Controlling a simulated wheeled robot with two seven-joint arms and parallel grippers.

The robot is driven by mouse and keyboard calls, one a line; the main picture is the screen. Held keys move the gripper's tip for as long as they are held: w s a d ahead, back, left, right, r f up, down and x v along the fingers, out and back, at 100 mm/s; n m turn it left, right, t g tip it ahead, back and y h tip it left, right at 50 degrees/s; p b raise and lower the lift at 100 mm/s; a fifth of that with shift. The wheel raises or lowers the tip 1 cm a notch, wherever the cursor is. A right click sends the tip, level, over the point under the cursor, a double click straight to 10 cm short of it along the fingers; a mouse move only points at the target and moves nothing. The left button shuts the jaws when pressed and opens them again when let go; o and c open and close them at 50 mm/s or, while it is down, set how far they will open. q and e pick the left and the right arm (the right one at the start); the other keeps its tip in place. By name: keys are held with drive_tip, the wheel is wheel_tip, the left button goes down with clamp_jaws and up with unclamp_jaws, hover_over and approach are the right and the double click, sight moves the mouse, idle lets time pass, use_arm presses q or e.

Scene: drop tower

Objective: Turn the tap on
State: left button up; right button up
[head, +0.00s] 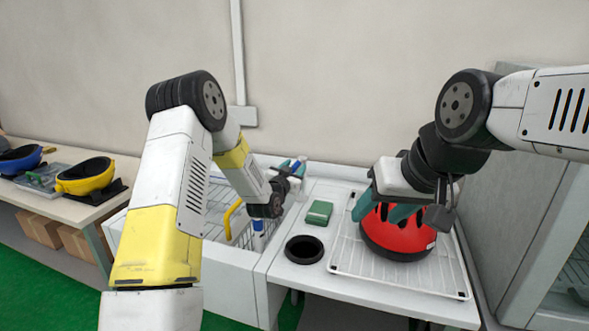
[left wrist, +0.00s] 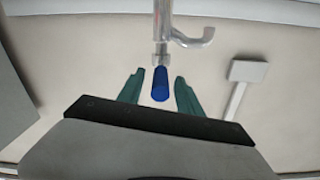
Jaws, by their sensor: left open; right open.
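The metal tap (left wrist: 182,38) shows at the top of the left wrist view, with a curved spout to the right. Its blue handle (left wrist: 160,84) extends downward between the two green fingers of my left gripper (left wrist: 159,92). The fingers are open, with a visible gap on each side of the handle. In the head view my left gripper (head: 293,167) is at the back of the sink, and the arm hides most of the tap. My right gripper (head: 385,208) is open above the red helmet (head: 402,236), its fingers over the shell; I cannot tell whether they touch.
The white sink (head: 225,256) holds a rack and a yellow-handled item (head: 231,218). On the counter are a green sponge (head: 319,212), a round black-rimmed opening (head: 304,249) and a white wire rack (head: 345,262) under the helmet. A grey cabinet (head: 520,190) stands close on the right.

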use_arm(q)
clamp_jaws()
idle(1.4)
